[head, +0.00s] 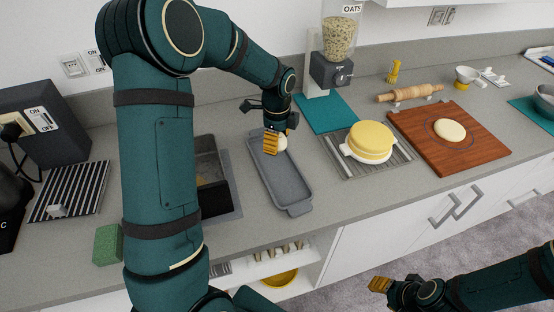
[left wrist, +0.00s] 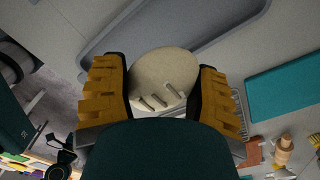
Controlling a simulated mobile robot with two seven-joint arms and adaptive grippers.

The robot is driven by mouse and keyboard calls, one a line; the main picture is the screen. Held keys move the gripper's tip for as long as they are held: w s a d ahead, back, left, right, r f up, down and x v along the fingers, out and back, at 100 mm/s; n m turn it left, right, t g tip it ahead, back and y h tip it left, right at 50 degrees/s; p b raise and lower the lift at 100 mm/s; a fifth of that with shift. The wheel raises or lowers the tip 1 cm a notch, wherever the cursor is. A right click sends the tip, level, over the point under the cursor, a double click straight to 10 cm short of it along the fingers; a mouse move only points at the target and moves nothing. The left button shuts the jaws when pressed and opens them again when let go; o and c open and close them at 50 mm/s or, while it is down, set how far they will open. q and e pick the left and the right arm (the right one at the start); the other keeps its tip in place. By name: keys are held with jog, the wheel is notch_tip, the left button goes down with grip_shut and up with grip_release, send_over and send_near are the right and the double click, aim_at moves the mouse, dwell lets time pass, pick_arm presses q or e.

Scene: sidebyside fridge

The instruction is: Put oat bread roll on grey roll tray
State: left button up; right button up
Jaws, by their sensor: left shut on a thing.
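The oat bread roll (left wrist: 163,82) is pale, rounded and scored with short cuts. My left gripper (head: 276,142) is shut on it, with yellow fingers on both sides in the left wrist view (left wrist: 162,88). In the head view the roll (head: 283,144) is partly hidden by the fingers. The grey roll tray (head: 294,193) is long and shallow and lies on the counter. The held roll appears over the tray's far end; I cannot tell whether it touches. My right gripper (head: 380,285) is low at the right, in front of the counter; its finger opening is unclear.
A sink (head: 212,180) lies left of the tray. A yellow lidded pot (head: 370,142) on a rack stands to its right. Farther right is a wooden board (head: 470,145) with a dough round. An oats dispenser (head: 333,70) and teal mat (head: 327,114) are behind.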

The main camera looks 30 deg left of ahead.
aim_at(277, 168)
pick_arm(q)
notch_tip(277, 168, down, 10)
jog(key=shift+b, duration=0.5)
jog(key=shift+f, duration=0.1)
jog(key=o, duration=0.8)
jog(key=shift+r, duration=0.25)
notch_tip(277, 168, up, 12)
jog(key=shift+f+p, duration=0.1)
jog(key=shift+p, duration=0.55)
